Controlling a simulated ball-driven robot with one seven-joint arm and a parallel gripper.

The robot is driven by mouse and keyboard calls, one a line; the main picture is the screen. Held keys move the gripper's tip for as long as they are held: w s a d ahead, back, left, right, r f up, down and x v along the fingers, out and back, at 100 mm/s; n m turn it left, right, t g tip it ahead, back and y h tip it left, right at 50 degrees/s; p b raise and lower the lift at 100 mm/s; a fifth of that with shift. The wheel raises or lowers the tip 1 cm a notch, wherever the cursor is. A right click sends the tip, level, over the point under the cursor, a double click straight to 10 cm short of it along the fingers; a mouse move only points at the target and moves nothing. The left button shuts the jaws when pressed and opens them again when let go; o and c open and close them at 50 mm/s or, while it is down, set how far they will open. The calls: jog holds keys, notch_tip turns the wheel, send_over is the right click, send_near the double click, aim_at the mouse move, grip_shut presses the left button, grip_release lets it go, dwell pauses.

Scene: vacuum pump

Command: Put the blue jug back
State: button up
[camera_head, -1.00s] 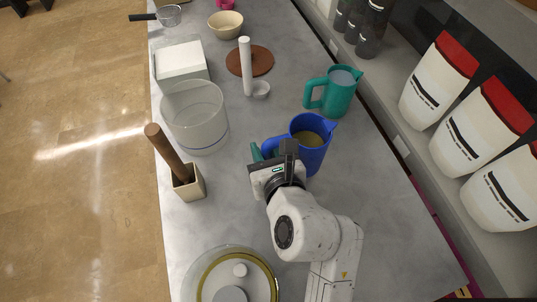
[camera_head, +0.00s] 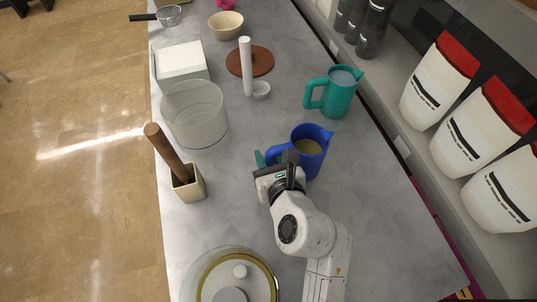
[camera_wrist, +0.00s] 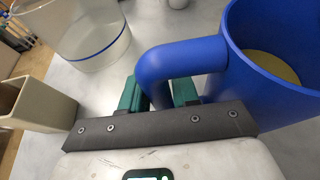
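The blue jug (camera_head: 303,160) stands upright over the right half of the counter, with yellowish contents inside. Its handle points left, toward my gripper. I cannot tell whether its base touches the counter. My gripper (camera_head: 265,160) is left of the jug. In the wrist view, the green fingers of my gripper (camera_wrist: 158,93) lie on both sides of the blue jug's handle (camera_wrist: 180,60), close against it, so the gripper appears shut on the handle. The fingertips are partly hidden by the handle and the gripper body.
A teal jug (camera_head: 340,98) stands behind the blue jug. A clear container (camera_head: 195,120) and a pestle holder (camera_head: 190,187) are to the left. A round lidded vessel (camera_head: 210,270) is at the front. White canisters (camera_head: 465,130) line the right shelf. The counter right of the blue jug is clear.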

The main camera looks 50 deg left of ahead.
jog(key=o, duration=0.4)
jog(key=shift+r, duration=0.15)
jog(key=v, duration=1.2)
